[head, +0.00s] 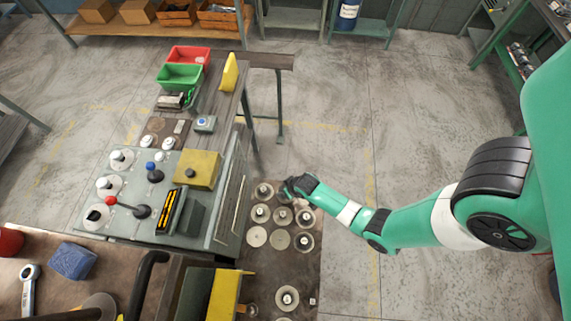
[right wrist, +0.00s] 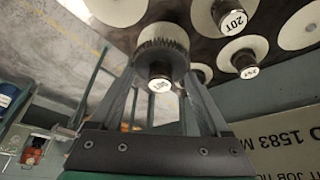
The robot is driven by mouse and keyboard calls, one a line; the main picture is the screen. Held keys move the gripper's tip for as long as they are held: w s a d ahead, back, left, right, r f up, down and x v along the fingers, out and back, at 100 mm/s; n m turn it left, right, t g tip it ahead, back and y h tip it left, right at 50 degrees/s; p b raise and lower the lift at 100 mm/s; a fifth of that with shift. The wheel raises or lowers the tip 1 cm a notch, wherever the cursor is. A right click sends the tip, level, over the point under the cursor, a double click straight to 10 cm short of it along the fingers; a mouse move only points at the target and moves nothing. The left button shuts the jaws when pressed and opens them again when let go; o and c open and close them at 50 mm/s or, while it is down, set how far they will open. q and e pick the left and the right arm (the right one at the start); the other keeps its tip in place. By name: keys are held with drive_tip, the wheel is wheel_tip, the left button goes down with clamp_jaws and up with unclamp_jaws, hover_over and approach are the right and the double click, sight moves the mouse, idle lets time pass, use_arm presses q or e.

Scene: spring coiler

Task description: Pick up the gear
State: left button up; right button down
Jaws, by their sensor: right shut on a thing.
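In the right wrist view, a pale toothed gear (right wrist: 163,40) with a dark hub and a small white label sits between the fingers of my right gripper (right wrist: 160,84). The fingers are shut on it; the label is too small to read. In the head view, my right gripper (head: 290,188) is at the upper right of a group of gears, and the held gear is mostly hidden there. Other gears (head: 261,212) sit on a dark board (head: 262,270). One nearby gear is marked 20T (right wrist: 233,18) in the right wrist view. My left gripper is not in view.
A grey machine bench (head: 130,215) with knobs, a red-tipped lever (head: 112,201) and a yellow box (head: 199,170) stands left of the gears. A green bin (head: 179,77) and a red bin (head: 189,56) are behind. Open floor (head: 330,150) lies beyond the right gripper.

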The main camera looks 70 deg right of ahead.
use_arm(q)
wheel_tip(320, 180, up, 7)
drive_tip(key=p, duration=0.5)
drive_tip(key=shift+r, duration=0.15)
use_arm(e)
drive_tip(key=s+a+r, duration=0.2)
drive_tip(key=s+r, duration=0.7)
drive_tip(key=s, duration=0.4)
drive_tip(key=shift+d, duration=0.1)
